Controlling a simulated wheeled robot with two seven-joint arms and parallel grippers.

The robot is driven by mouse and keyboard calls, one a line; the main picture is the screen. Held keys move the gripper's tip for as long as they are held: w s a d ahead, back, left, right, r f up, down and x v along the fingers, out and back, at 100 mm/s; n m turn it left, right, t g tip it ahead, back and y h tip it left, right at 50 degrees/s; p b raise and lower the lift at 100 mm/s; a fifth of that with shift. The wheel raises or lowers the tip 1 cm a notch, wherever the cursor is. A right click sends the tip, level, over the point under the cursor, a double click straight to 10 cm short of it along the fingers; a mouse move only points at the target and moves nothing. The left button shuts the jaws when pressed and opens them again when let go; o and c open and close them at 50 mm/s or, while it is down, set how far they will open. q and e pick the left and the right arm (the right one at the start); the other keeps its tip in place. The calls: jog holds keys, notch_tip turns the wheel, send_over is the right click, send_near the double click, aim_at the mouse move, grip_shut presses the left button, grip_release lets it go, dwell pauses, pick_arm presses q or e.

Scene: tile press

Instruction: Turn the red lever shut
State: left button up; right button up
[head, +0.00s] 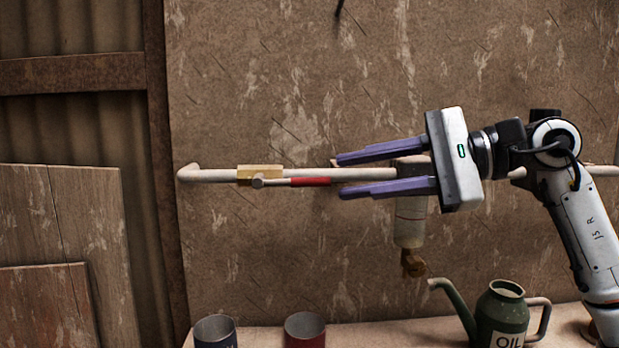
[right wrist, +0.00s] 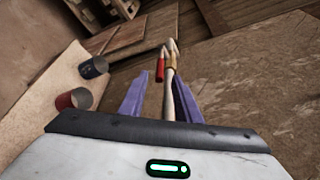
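The red lever (head: 310,182) points right from a pivot on a brass valve block (head: 260,172), lying nearly parallel to the pale pipe (head: 215,176) and just below it. Nothing is held. The right fingers also show in the right wrist view (right wrist: 158,97). My left gripper is out of view.
A white cylinder with a brass tap (head: 412,262) hangs from the pipe under my right gripper. Below are a green oil can (head: 500,312), a red cup (head: 304,330) and a dark blue cup (head: 215,331) on a ledge. Wooden boards (head: 60,230) lean at left.

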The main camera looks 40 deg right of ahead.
aim_at(319, 179)
jog(key=p+x, duration=0.2)
jog(key=x, duration=0.4)
jog(key=shift+r, duration=0.1)
jog(key=shift+w+a+f, duration=0.3)
jog(key=shift+w+a, duration=0.15)
jog(key=shift+w, duration=0.05)
grip_shut()
